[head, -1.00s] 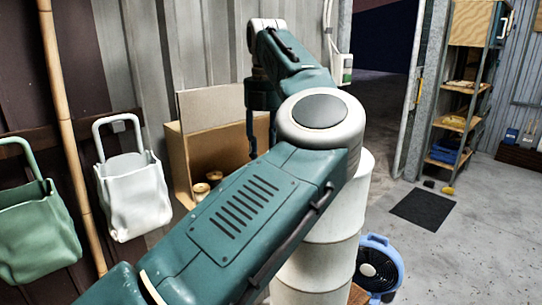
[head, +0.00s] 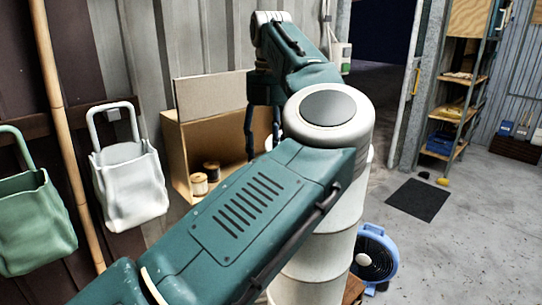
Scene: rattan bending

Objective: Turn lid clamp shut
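No lid clamp can be made out in the head view. My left arm comes in from the lower left and crosses the middle of the picture. It bends back at a large white-capped joint, and its far end points down. My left gripper (head: 262,136) hangs there in front of an open wooden box (head: 181,165). Its two dark fingers look spread, with nothing seen between them; the lower right finger is partly hidden by my arm. A white ribbed cylinder (head: 328,245) stands behind my arm, its top hidden. My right gripper is not in view.
Two spools (head: 199,184) stand in the box. A white bag (head: 131,188) and a green bag (head: 35,225) hang at left beside a bamboo pole (head: 62,130). A blue fan (head: 376,257) stands right of the cylinder.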

